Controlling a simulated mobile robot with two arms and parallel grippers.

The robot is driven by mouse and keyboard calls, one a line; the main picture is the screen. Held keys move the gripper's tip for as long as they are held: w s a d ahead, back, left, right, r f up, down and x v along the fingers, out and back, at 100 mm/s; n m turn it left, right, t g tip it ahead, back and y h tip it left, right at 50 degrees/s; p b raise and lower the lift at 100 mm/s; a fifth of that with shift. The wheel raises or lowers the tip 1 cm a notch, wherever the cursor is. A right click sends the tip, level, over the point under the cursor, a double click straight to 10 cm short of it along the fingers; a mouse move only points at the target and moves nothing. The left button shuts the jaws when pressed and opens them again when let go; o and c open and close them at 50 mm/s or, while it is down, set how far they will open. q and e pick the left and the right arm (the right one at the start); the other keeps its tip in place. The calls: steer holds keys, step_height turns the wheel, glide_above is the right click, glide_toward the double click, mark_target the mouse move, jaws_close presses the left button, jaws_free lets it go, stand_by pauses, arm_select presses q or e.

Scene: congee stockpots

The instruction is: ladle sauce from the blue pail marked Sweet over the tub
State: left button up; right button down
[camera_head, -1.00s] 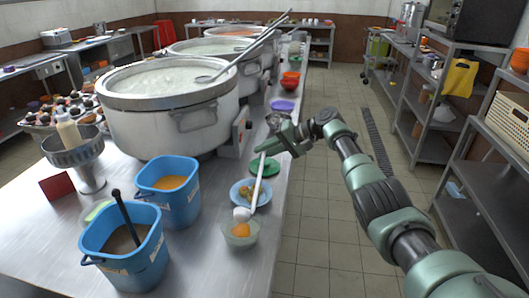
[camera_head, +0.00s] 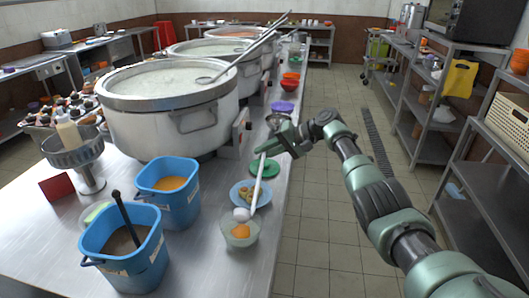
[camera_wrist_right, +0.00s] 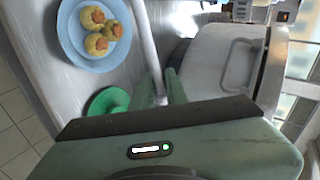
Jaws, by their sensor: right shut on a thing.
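Two blue pails stand on the steel counter. The nearer pail (camera_head: 150,265) holds dark brown sauce (camera_head: 126,238) with a black handle sticking out. The farther pail (camera_head: 182,208) holds orange sauce (camera_head: 169,184). Their labels are too small to read, so I cannot tell which is marked Sweet. My right gripper (camera_head: 268,150) is shut on the pale handle of a ladle (camera_head: 259,184), which also shows in the right wrist view (camera_wrist_right: 146,45). The handle slants down to a whitish rounded end at a small clear tub (camera_head: 240,242) with something orange inside. My left gripper is out of view.
A blue plate of food (camera_head: 246,189) and a green dish (camera_head: 265,168) lie beyond the tub. Large stockpots (camera_head: 170,125) line the counter on the left. A red card (camera_head: 56,188) stands at the left. The counter front is clear.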

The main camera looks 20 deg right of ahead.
steer(key=shift+r+p, duration=2.4)
steer(key=shift+r, duration=0.7)
